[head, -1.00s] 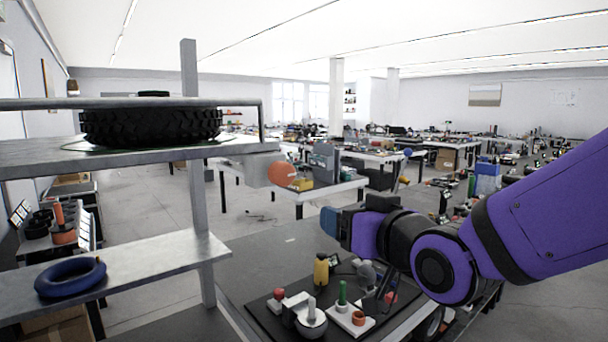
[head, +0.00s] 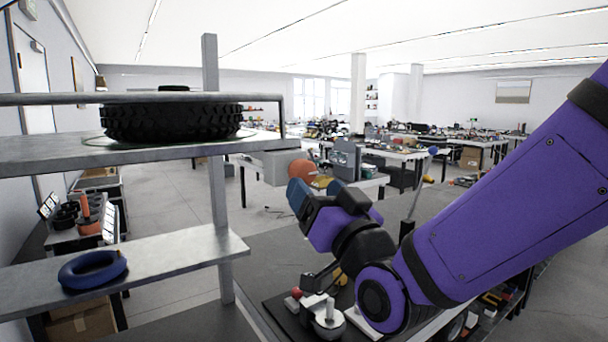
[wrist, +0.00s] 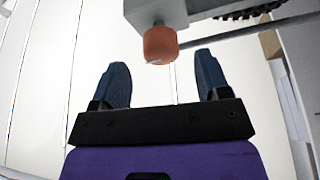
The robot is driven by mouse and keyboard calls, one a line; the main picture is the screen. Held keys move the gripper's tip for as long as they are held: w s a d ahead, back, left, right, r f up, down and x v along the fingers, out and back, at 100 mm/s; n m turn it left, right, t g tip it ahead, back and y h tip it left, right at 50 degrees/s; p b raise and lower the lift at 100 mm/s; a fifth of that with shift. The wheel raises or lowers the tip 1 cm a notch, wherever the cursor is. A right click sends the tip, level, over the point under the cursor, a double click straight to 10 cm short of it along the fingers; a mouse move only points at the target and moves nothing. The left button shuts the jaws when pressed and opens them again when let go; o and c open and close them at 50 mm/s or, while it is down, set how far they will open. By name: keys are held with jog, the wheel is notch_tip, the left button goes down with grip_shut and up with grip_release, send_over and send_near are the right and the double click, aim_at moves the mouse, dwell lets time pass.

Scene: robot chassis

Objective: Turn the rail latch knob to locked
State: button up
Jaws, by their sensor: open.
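The orange rail latch knob (head: 301,170) sits on a grey block (head: 279,164) at the right end of the upper shelf. In the wrist view the round knob (wrist: 160,45) hangs off the pale block (wrist: 154,10), centred between the two fingers and a little beyond their tips. My gripper (head: 314,188) has blue fingers, spread apart and empty, just below and in front of the knob in the head view. In the wrist view my gripper (wrist: 160,64) is not touching the knob. No lock marking can be made out.
A black tyre (head: 172,122) lies on the upper shelf (head: 60,152) behind a thin metal rail (head: 150,98). A blue ring (head: 92,269) lies on the lower shelf (head: 190,256). A grey post (head: 215,190) stands left of the knob. Small parts stand on a bench below my arm.

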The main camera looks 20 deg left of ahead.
aim_at(307, 180)
jog(key=shift+x, duration=2.6)
jog(key=shift+c, duration=0.4)
jog(key=c, duration=0.8)
